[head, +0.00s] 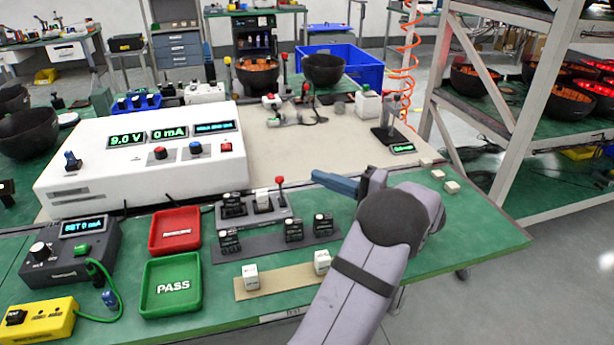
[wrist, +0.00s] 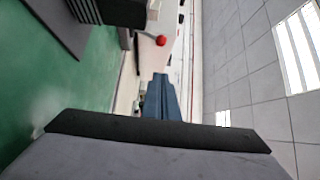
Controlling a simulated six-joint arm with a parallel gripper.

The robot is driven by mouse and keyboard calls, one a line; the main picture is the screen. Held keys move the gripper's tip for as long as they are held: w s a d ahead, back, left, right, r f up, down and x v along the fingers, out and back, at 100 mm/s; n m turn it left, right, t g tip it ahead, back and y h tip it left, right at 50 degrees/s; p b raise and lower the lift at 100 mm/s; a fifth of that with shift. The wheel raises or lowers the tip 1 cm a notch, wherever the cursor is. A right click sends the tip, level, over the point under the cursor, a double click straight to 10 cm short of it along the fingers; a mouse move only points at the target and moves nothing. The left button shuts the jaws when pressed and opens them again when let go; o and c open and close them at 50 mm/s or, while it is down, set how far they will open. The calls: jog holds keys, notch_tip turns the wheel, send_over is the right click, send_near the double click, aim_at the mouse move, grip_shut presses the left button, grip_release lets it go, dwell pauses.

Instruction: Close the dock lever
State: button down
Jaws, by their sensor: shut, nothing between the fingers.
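The dock lever (head: 279,184) has a red ball knob on a thin stem. It stands roughly upright at the right end of the grey dock (head: 284,213). The dock holds a dark module (head: 233,205) and a pale block (head: 262,195). My gripper (head: 316,176) has blue fingers, shut and empty. Its tips point left toward the lever, a short gap to the right of the knob. In the wrist view the red knob (wrist: 161,40) shows beyond the blue fingertips (wrist: 160,77), apart from them. The lever's hinge is too small to make out.
A grey strip with several dark modules (head: 294,230) lies in front of the dock. A tan strip with white cubes (head: 251,275) is nearer. Red tray (head: 175,230), green PASS tray (head: 171,287) and white power supply (head: 150,155) stand left. The beige mat (head: 330,140) behind is mostly clear.

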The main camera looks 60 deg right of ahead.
aim_at(281, 190)
jog(key=shift+s, duration=1.35)
jog(key=shift+r, duration=0.1)
jog(key=shift+w+d+r+p, duration=0.15)
jog(key=shift+r+p, duration=0.1)
jog(key=shift+p, duration=0.6)
jog(key=m+g+p, duration=0.1)
jog(key=p, duration=0.1)
jog(key=shift+w+d+r+p, duration=0.1)
jog(key=shift+w+r+p, duration=0.1)
jog(key=shift+p, duration=0.15)
jog(key=p, duration=0.2)
jog(key=shift+w+d+m+g+p, duration=0.2)
jog(key=shift+d+m+g+p, duration=0.05)
jog(key=shift+m+g+p, duration=0.15)
jog(key=shift+f, duration=0.25)
jog(key=shift+w+f, duration=0.1)
jog(key=w+p, duration=0.1)
jog(key=w, duration=0.2)
jog(key=w+f, duration=0.1)
jog(key=w, duration=0.2)
jog(key=w+p, duration=0.1)
jog(key=w, duration=0.3)
jog(key=shift+f+p, duration=0.2)
jog(key=shift+p, duration=0.1)
jog(key=shift+s+a+r+p, duration=0.15)
jog(key=shift+s+a+p, duration=0.2)
jog(key=shift+a, duration=0.55)
jog(key=shift+s+a+r+p, duration=0.2)
jog(key=shift+s+a, duration=0.2)
jog(key=shift+a, duration=0.5)
